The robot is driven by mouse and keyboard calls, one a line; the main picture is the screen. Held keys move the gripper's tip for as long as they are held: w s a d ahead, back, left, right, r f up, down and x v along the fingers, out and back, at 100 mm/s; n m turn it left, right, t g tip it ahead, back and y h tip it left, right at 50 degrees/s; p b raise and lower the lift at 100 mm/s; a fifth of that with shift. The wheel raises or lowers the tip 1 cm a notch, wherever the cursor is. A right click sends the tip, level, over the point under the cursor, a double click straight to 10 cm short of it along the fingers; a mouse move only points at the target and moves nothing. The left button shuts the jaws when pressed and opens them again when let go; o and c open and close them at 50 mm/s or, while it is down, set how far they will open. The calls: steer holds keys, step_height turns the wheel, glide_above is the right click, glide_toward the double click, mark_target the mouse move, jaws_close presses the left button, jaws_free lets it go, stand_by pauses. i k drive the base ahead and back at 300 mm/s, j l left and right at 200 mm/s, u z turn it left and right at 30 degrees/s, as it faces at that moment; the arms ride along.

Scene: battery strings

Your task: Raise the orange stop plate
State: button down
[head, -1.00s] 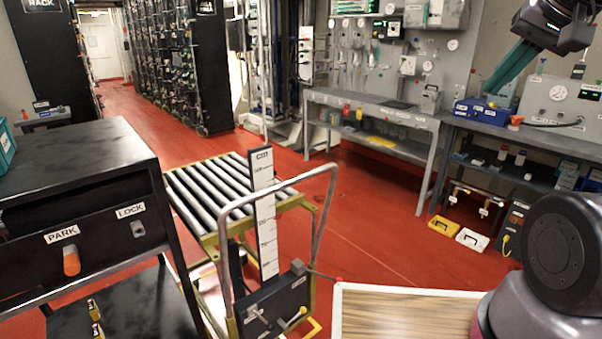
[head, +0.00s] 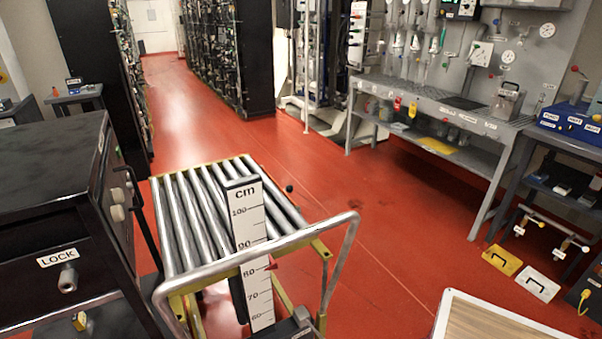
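No orange stop plate can be made out in this head view. The roller cart (head: 160,224) stands in the middle, with a bed of several steel rollers (head: 197,205) in a yellow frame and a grey tube handle (head: 305,237) at its near end. An upright white cm scale (head: 249,222) rises at that near end, with a small red pointer (head: 271,264) between the 80 and 90 marks. The cart's lower part is cut off by the picture edge. My gripper is not in view.
A black cabinet (head: 50,195) with a LOCK label and knob stands close at the cart's left. A wood-topped board (head: 490,322) is at the bottom right. Grey workbenches (head: 440,105) line the right. Red floor (head: 390,235) is clear between the cart and benches.

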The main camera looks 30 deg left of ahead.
mark_target(288, 188)
steer(key=i, duration=1.05)
steer(key=i+l+u, duration=0.1)
steer(key=i, duration=0.95)
steer(key=u, duration=0.5)
steer(key=i+u, duration=0.15)
steer(key=u, duration=0.35)
steer(key=l+u, duration=0.1)
steer(key=u, duration=0.4)
steer(key=i+l+u, duration=0.1)
steer(key=u, duration=1.4)
